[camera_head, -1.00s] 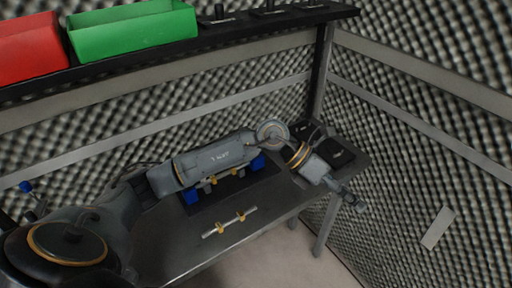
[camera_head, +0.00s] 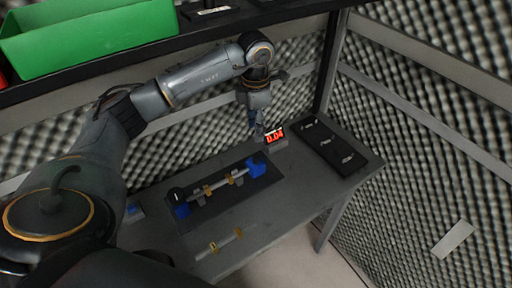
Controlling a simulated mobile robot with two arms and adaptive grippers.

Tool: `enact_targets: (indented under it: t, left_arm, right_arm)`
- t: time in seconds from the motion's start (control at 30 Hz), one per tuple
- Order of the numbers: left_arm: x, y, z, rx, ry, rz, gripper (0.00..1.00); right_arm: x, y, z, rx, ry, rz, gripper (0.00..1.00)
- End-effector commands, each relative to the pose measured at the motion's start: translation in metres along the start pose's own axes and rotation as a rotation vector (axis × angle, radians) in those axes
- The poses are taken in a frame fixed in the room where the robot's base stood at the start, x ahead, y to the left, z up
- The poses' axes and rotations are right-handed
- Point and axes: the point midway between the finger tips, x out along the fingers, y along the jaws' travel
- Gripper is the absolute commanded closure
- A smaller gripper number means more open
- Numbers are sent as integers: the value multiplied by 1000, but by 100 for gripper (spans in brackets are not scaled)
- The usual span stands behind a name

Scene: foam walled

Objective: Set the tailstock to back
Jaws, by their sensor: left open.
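A dark base plate (camera_head: 225,205) lies on the grey table and bears a fixture with a blue block at each end. The right blue block (camera_head: 257,168) and the left blue block (camera_head: 182,210) have a light rod (camera_head: 222,184) with yellow-brown collars between them. I cannot tell which end is the tailstock, or its setting. My left gripper (camera_head: 255,131) points down behind the right blue block, close to a small red display (camera_head: 274,136) reading about 0.04. It is open, and its fingertips are small in the picture. My right gripper is not in view.
A second rod with yellow collars (camera_head: 222,243) lies at the table's front edge. A black tray (camera_head: 338,150) with small parts lies on the right. A green bin (camera_head: 90,35) stands on the black shelf above. Foam walls close the back and right.

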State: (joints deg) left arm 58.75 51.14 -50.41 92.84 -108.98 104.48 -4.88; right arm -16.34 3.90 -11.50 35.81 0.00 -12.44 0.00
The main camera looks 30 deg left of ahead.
Motion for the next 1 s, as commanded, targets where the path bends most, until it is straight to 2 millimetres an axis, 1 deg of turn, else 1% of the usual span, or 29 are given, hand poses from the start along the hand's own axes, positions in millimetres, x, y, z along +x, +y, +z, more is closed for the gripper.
enact_targets:
  t: [0.03, 0.1, 0.17, 0.23, 0.37, 0.53, 0.6, 0.73, 1.0]
  left_arm:
    - [6, -1, -1, 0, 4, -3, 55]
    - [17, -1, -1, 0, 5, -4, 55]
    - [28, -1, -1, 0, 6, -5, 55]
    - [43, -2, -2, 1, 6, -5, 55]
    - [69, -2, -1, 1, 4, -5, 55]
    - [96, -2, 0, 1, 1, -4, 55]
    - [103, -1, 0, 1, 2, -4, 55]
    - [110, -1, 0, 1, 0, -1, 55]
    - [112, -1, 0, 1, -1, -1, 55]
  right_arm:
    - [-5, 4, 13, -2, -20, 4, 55]
    - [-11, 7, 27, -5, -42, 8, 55]
    - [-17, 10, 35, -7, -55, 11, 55]
    - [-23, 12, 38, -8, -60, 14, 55]
    - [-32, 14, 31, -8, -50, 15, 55]
    - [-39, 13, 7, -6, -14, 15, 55]
    - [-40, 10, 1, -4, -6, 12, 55]
    - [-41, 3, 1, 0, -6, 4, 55]
    - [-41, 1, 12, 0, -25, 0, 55]
